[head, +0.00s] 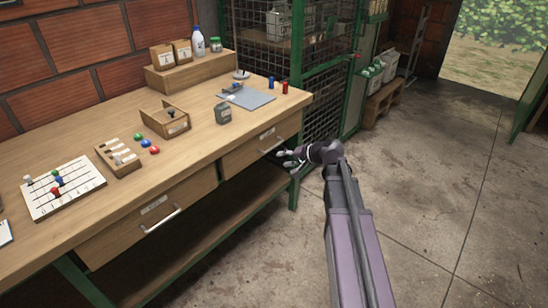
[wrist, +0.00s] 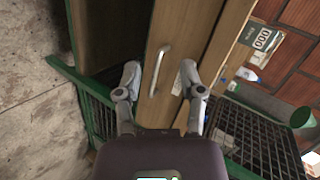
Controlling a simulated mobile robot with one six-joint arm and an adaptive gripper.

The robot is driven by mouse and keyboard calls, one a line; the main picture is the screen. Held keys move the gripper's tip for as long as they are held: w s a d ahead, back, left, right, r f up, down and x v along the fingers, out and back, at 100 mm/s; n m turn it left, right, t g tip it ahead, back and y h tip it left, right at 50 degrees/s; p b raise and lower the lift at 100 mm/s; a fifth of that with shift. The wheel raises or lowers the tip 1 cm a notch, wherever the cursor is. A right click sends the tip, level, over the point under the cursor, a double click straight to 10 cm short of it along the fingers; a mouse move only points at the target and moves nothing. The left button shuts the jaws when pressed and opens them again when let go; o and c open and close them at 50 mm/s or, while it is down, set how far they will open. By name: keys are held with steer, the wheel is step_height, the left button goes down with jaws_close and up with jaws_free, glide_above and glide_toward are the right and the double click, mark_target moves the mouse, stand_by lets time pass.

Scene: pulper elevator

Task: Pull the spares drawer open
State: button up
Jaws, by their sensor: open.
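The wooden workbench has two drawers, and their labels are too small to read, so I cannot tell by name which is the spares drawer. The right drawer (head: 248,155) looks shut. Its silver bar handle (wrist: 160,68) lies between my fingertips in the wrist view, apparently without contact. My gripper (head: 284,157) is open at the right drawer's front, by the right end of the bench. It also shows in the wrist view (wrist: 160,77), where one finger partly covers a pale label. The left drawer (head: 115,237) looks shut, with its handle (head: 160,220) clear.
The benchtop (head: 195,165) holds a peg board (head: 85,180), small wooden trays, a grey-green tin (head: 222,113) and a clipboard (head: 255,98). A green-framed mesh cage (head: 320,90) stands beyond the bench's right end. The concrete floor (head: 430,190) on the right is open.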

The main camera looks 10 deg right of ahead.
mark_target(274, 147)
steer(key=w+d+f+m+t+b, duration=0.4)
steer(key=w+d+b, duration=0.2)
steer(key=d+b, duration=0.1)
steer(key=shift+w+d+t+y+b, duration=0.15)
steer(key=shift+d+t+y+b, duration=0.15)
steer(key=shift+b, duration=0.45)
steer(key=b+x, duration=0.3)
steer(key=x, duration=1.1)
jaws_close()
